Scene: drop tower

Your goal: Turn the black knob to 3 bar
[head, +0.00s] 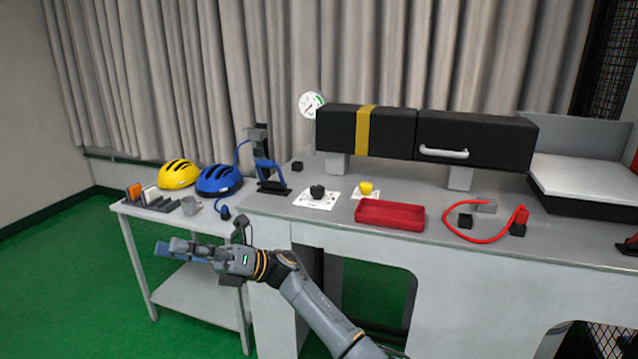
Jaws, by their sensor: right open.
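The black knob (317,191) stands on a white dial card (315,204) on the grey bench, left of the yellow knob. The marks on the card are too small to read. A round white pressure gauge (309,104) with a green section is behind, at the left end of the black cabinet; its reading is not clear. My right gripper (168,250) is open and empty, pointing left in front of the small side table, well away from the knob, to its lower left. My left gripper is not in view.
A yellow knob (366,188) and a red tray (390,215) are right of the black knob. A blue-handled device (270,175) stands to its left. Yellow (177,174) and blue (219,179) helmets lie on the side table. A red hose (475,238) lies farther right.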

